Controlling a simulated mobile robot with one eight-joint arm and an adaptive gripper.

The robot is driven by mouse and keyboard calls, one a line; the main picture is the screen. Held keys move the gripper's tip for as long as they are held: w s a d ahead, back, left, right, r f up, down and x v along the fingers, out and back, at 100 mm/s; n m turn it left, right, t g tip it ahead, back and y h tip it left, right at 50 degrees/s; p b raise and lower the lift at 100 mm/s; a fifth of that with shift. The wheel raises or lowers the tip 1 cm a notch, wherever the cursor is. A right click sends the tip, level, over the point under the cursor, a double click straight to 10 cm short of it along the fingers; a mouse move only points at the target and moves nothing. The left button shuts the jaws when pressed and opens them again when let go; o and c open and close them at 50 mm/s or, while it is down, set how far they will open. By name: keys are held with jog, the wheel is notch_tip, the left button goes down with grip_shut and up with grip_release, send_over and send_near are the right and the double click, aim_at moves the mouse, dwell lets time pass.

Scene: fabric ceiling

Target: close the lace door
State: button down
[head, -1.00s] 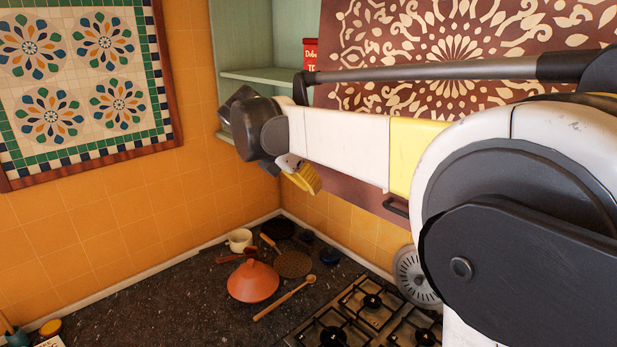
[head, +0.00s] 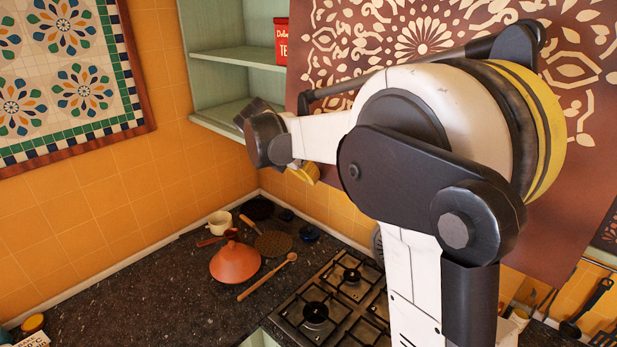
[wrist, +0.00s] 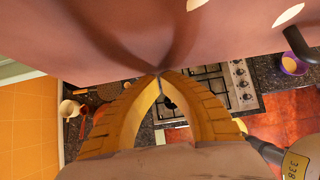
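The lace door (head: 330,125) is a brown-red panel with cream floral cut-outs. It stands open, with green cabinet shelves (head: 245,57) showing to its left. In the wrist view the door's plain face (wrist: 200,40) fills the top, with its dark handle (wrist: 298,44) at the right. My gripper (wrist: 159,74) has yellow fingers that meet at the tips, with nothing seen between them. The tips are at or very near the door's lower edge; I cannot tell if they touch. In the head view my gripper (head: 305,173) is small and partly hidden by my arm.
Below is a dark counter with an orange tagine (head: 235,263), a wooden spoon (head: 267,277), a white cup (head: 220,222) and a gas hob (head: 325,300). A red tin (head: 281,42) stands on a shelf. Utensils (head: 585,305) hang at the right. The wall corner is at the left.

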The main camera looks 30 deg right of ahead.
jog(key=shift+h, duration=0.6)
jog(key=w+d+b, duration=0.1)
jog(key=d, duration=0.1)
jog(key=w+d+f+b, duration=0.1)
jog(key=d, duration=0.2)
jog(key=w+d+b, duration=0.1)
jog(key=d, duration=0.2)
jog(key=shift+f, duration=0.15)
jog(key=shift+s+a+r, duration=0.1)
jog(key=shift+r, duration=0.2)
